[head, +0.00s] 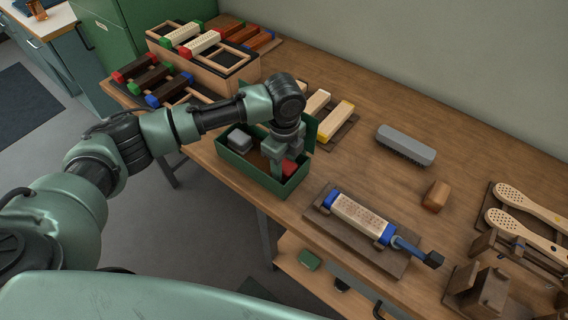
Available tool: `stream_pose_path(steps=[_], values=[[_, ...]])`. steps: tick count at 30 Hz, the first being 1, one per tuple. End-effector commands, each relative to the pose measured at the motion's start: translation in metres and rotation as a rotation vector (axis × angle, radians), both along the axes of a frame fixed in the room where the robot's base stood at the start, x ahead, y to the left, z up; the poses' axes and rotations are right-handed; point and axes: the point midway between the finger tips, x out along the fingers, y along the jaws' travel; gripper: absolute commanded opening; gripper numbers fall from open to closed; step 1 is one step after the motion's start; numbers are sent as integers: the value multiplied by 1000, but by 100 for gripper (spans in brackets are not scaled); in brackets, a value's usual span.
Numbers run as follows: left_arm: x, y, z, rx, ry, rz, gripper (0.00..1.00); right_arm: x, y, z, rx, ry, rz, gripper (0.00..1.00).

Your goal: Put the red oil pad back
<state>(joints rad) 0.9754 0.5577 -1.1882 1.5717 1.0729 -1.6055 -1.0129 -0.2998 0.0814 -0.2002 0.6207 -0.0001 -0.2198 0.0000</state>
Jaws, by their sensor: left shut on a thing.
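A green open box (237,174) stands near the table's front edge. The red oil pad (289,169) shows low in its right part, partly hidden by my left gripper. My left gripper (279,166) reaches down into the box and is shut on the red oil pad. Whether the pad touches the box floor is hard to tell. A grey block (240,140) sits in the box's left part. My right gripper is not in view.
A brush block with blue ends (357,212) lies on a wooden board right of the box. A grey brush (405,145), a small wooden block (436,195) and pale paddles (520,230) lie further right. A rack of coloured-end blocks (200,65) stands at the back left.

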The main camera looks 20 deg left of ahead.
Motion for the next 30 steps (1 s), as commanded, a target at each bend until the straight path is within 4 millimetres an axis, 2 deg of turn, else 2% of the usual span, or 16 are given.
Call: stream_pose_path(steps=[5, 6, 7, 16, 20, 23, 30], values=[[0, 0, -3, -1, 1, 0, 9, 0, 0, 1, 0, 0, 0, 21], [0, 0, -3, -1, 0, 0, 47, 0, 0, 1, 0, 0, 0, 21], [0, 0, -3, -1, 0, 0, 50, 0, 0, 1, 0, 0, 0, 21], [0, 0, -2, 0, 0, 1, 50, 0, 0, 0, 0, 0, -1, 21], [1, 0, 7, -2, -2, 1, 50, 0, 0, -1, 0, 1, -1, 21], [1, 0, 22, -2, -3, 1, 50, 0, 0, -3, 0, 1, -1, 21], [1, 0, 75, -2, -3, 0, 50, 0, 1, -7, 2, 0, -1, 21]])
